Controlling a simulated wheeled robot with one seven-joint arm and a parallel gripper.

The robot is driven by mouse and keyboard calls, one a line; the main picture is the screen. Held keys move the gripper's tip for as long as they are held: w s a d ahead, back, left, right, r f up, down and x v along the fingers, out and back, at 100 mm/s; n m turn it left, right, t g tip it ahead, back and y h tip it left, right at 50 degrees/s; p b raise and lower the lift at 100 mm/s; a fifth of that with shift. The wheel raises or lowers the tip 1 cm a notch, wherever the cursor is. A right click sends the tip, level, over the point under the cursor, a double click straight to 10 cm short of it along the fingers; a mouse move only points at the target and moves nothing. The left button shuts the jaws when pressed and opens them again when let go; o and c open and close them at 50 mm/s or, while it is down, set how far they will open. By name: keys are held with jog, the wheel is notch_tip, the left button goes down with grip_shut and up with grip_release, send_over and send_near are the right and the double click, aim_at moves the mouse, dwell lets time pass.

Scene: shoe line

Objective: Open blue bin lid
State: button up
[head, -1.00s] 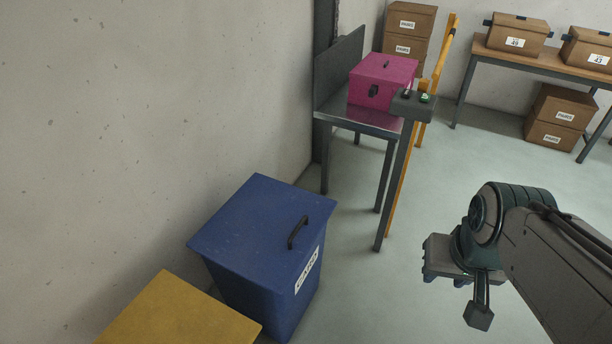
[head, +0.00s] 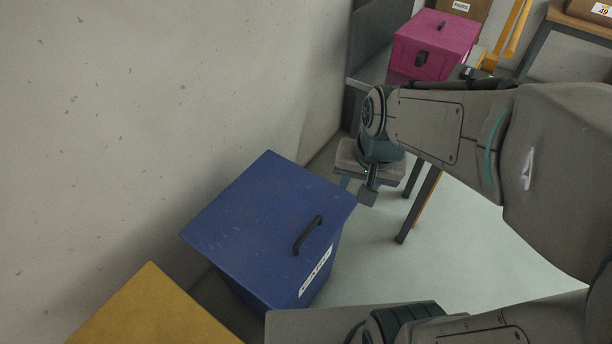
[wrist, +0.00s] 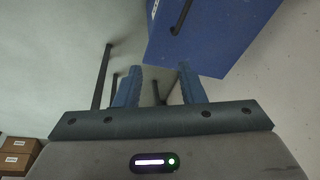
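The blue bin (head: 255,285) stands against the wall in the head view, with a white label on its front. Its flat blue lid (head: 250,215) is down, with a dark bar handle (head: 308,235) near the right edge. My gripper (head: 368,182) hangs to the right of the lid's far right corner, apart from it. In the wrist view my gripper (wrist: 158,80) has its two blue fingers spread with nothing between them. The blue lid (wrist: 225,35) and its handle (wrist: 181,18) show beyond the fingers, at the top right.
A yellow lid (head: 150,310) is beside the bin at the lower left. The wall (head: 150,120) runs close behind the bin. A pink box (head: 435,45) stands on a dark table behind my arm. Pale open floor (head: 450,235) lies right of the bin. Cardboard boxes (wrist: 18,150) show in the wrist view.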

aim_at(310, 228)
jog(key=w+a+f+m+b, duration=0.1)
jog(key=w+a+f+b, duration=0.1)
jog(key=f, duration=0.7)
jog(key=w+a+f+m+b, duration=0.2)
jog(key=w+a+f+b, duration=0.1)
jog(key=f, duration=0.7)
jog(key=w+a+f+m+g+y+b, duration=0.1)
jog(key=w+a+f+b, duration=0.1)
jog(key=f, duration=0.7)
jog(key=shift+w+a+f+m+b, duration=0.25)
jog(key=shift+w+a+m+b, duration=0.15)
jog(key=shift+a+b, duration=0.25)
jog(key=shift+c, duration=0.4)
grip_shut()
